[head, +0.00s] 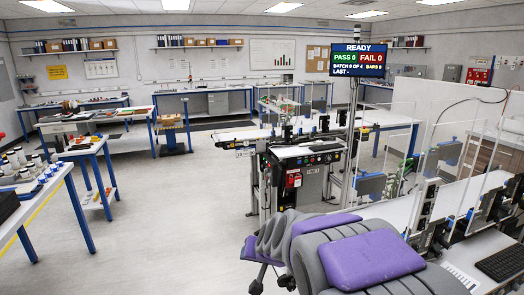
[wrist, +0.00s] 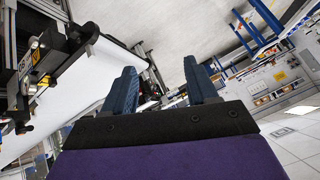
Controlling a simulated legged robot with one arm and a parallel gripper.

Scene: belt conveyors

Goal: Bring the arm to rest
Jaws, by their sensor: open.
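My gripper (wrist: 158,72) shows in the wrist view with two dark blue fingers standing apart. The gap between them is empty, and nothing is held. The fingers rise from a black plate on a purple body at the bottom of the view. In the head view, purple and grey parts of my own arm fill the lower middle, close to the camera. I cannot make out the fingers there.
A conveyor station (head: 305,150) with black fittings stands ahead, under a screen (head: 358,60) reading READY, PASS 0, FAIL 0. A bench with clear panels and a keyboard (head: 503,262) is close at right. Open floor (head: 175,225) lies at left, before a blue-legged table (head: 40,205).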

